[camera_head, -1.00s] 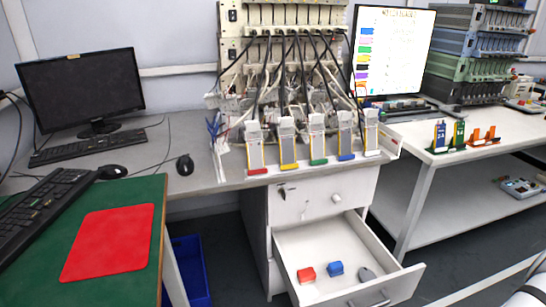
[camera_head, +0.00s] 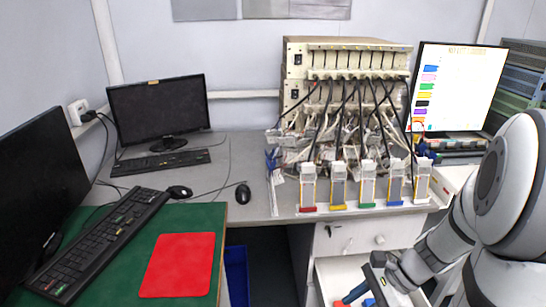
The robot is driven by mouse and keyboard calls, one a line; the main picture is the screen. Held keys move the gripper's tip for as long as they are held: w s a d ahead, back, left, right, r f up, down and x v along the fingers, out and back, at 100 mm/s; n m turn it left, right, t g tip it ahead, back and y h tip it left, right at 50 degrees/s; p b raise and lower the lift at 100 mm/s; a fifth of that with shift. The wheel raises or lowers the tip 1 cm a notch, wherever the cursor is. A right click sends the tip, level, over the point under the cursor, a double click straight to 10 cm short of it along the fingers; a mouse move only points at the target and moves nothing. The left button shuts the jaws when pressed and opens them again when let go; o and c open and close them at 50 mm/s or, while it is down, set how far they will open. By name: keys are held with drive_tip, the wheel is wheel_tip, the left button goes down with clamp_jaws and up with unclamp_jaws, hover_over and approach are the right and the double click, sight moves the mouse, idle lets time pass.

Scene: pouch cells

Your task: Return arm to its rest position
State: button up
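My arm (camera_head: 505,185), white and grey, fills the right side of the head view. It reaches down and left from a large rounded link. My gripper (camera_head: 372,284) is dark grey and is at the lower edge of the picture, over the open white drawer (camera_head: 328,268). A small blue part and a red part show just below and left of it. I cannot tell whether they touch the gripper or lie in the drawer. The fingertips are too small and partly cut off to tell open from shut.
Several pouch cells with coloured bases (camera_head: 338,188) stand along the desk edge, left of my arm. A wired rack (camera_head: 345,60) is behind them. A green table (camera_head: 215,215) with a red mat (camera_head: 178,265) and keyboard (camera_head: 98,240) is at the left. A lit screen (camera_head: 458,85) stands behind my arm.

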drive_tip(key=s+a+r+n+t+h+p, duration=0.1)
drive_tip(key=r+n+h+p, duration=0.2)
drive_tip(key=r+n, duration=0.5)
drive_tip(key=s+a+r+n+t+h+p, duration=0.2)
drive_tip(key=r+n+h+p, duration=0.2)
drive_tip(key=r+n, duration=0.4)
wheel_tip(320, 180, up, 3)
drive_tip(key=shift+f+h, duration=0.15)
drive_tip(key=shift+h, duration=0.15)
